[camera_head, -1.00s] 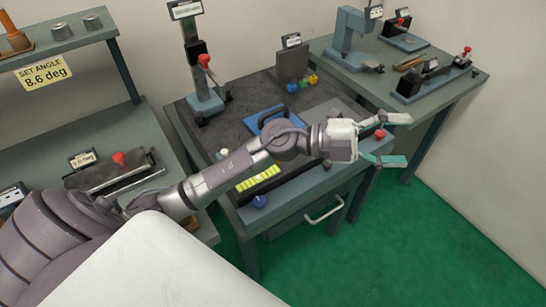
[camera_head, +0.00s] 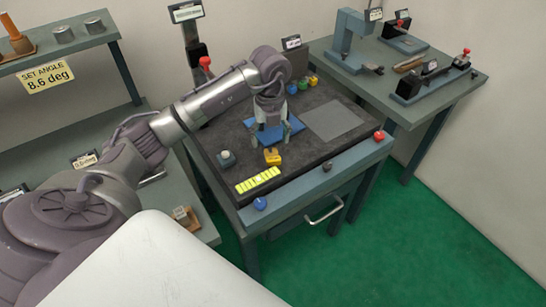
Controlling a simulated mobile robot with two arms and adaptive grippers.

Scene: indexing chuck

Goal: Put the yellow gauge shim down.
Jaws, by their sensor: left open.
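My left gripper (camera_head: 270,138) points down over the worktable, its fingers spread apart with nothing seen between them. A small yellow-orange block (camera_head: 272,157) with a knob on top, which looks like the yellow gauge shim, sits on the dark mat (camera_head: 225,125) just in front of the fingertips. It looks apart from the fingers. A blue plate (camera_head: 277,134) lies under the gripper, partly hidden by it. My right gripper is not in view.
A yellow strip with dark marks (camera_head: 257,180) lies near the mat's front edge. A grey knobbed block (camera_head: 226,158) stands to the left. Several small coloured pieces (camera_head: 303,84) sit at the back. A flat grey plate (camera_head: 336,121) at right is bare.

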